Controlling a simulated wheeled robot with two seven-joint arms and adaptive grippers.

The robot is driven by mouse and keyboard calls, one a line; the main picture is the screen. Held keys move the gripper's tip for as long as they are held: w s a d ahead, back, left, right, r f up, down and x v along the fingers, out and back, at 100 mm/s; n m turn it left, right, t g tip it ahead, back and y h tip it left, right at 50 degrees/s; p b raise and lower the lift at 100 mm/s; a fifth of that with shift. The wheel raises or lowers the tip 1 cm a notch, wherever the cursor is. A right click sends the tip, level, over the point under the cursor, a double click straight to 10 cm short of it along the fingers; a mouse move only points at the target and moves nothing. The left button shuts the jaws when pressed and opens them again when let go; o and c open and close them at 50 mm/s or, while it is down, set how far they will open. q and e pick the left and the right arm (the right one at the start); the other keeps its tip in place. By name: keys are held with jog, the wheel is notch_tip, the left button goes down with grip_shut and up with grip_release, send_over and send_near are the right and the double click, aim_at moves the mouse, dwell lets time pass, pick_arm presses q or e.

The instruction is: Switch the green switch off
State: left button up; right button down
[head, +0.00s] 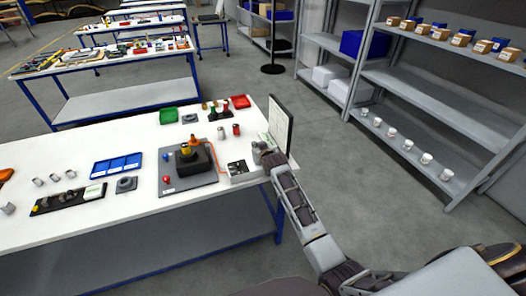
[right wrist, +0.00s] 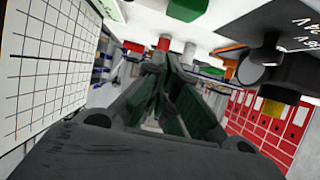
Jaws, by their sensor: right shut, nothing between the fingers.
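My right gripper (head: 262,150) is at the table's right end, beside a small white box with a black panel (head: 237,168). It is shut and empty; its dark fingers also show pressed together in the right wrist view (right wrist: 172,85). I cannot make out a green switch for certain on the box. A green patch (right wrist: 188,8) shows at the top of the right wrist view, but I cannot tell what it is. My left gripper is not in view.
An upright gridded board (head: 281,125) stands close to the right gripper; it fills the left of the right wrist view (right wrist: 45,65). Green (head: 168,116) and red (head: 241,102) trays and a blue tray (head: 116,165) lie on the white table. Shelves (head: 430,95) stand at right across open floor.

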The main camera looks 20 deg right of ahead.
jog(key=shift+w+r+p, duration=0.1)
jog(key=shift+r+p, duration=0.3)
jog(key=shift+r, duration=0.25)
jog(key=shift+v, duration=1.3)
jog(key=b+v, duration=0.1)
jog(key=v, duration=0.6)
jog(key=shift+s, duration=0.25)
jog(key=shift+f, duration=0.3)
